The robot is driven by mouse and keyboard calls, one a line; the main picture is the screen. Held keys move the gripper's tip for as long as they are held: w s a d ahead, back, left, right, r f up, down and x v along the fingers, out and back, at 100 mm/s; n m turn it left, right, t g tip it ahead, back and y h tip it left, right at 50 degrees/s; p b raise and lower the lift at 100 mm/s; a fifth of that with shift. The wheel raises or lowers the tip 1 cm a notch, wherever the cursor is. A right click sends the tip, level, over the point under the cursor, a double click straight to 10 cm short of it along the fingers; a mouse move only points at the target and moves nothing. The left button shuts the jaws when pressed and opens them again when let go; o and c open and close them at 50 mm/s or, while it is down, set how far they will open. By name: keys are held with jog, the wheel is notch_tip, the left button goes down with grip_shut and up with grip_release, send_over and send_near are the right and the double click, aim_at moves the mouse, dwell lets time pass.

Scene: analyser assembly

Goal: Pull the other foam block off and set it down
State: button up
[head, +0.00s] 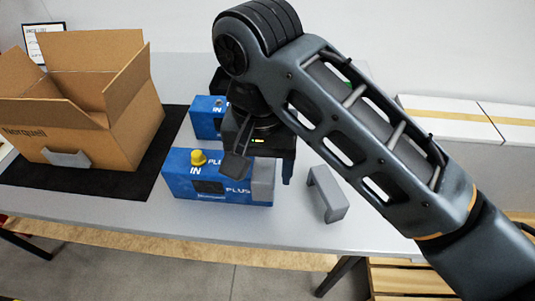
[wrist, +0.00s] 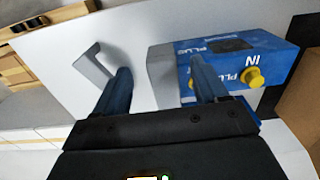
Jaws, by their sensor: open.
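A grey foam block (head: 263,181) caps the right end of the front blue analyser (head: 222,190). It also shows in the wrist view (wrist: 161,76), beside the blue face of the analyser (wrist: 248,62). My gripper (head: 262,172) is open and empty, just above and behind that end. In the wrist view my gripper (wrist: 160,66) has one finger on each side of the fitted foam block; I cannot tell whether they touch it. Another grey foam block (head: 327,193) stands loose on the table to the right, apart from the analyser, and shows in the wrist view (wrist: 92,66).
A second blue analyser (head: 205,118) stands behind, partly hidden by my arm. An open cardboard box (head: 82,105) stands on a black mat (head: 125,183) at the left, with a grey piece (head: 68,158) at its front. The table (head: 280,228) has free room around the loose block.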

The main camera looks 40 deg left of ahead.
aim_at(262, 182)
jog(key=shift+f, duration=3.5)
jog(key=shift+c, duration=0.3)
jog(key=c, duration=1)
jog(key=shift+r+p, duration=0.45)
jog(key=shift+p, duration=0.1)
jog(key=shift+r+p, duration=3.45)
jog(key=shift+p, duration=0.45)
